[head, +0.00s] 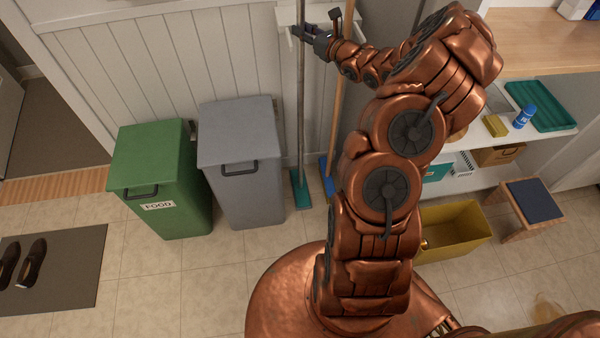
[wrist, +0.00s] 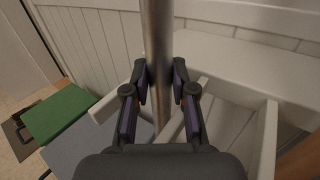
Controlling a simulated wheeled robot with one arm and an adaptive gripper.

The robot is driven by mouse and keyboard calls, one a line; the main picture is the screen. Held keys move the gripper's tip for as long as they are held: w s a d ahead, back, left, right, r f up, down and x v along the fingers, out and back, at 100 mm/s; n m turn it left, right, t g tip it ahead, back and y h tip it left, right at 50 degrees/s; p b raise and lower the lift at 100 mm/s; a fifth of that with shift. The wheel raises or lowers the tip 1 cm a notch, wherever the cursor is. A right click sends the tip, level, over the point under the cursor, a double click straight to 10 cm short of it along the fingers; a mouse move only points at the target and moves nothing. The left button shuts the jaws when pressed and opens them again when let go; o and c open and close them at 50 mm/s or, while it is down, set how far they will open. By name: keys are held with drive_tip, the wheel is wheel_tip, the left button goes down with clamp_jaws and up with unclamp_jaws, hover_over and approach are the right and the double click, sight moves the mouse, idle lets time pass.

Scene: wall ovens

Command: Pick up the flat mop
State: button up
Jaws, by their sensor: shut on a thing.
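The flat mop has a grey metal pole (head: 299,110) and a teal head (head: 300,188) that is down at the floor by the wall. My gripper (head: 303,33) is shut on the upper part of this pole. In the wrist view the pole (wrist: 157,35) runs upright between the two fingers of my gripper (wrist: 160,80), with one finger on each side. The mop's head is out of the wrist view. A second tool with a wooden pole (head: 338,110) and a blue head (head: 327,178) stands just to the right, partly hidden by my arm.
A white slotted wall rack (head: 285,20) is right behind the gripper. A grey bin (head: 240,150) and a green bin (head: 158,175) stand left of the mop. A yellow crate (head: 450,232) and a small stool (head: 530,205) are at the right.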

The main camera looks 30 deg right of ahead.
clamp_jaws()
drive_tip(key=shift+r, duration=0.15)
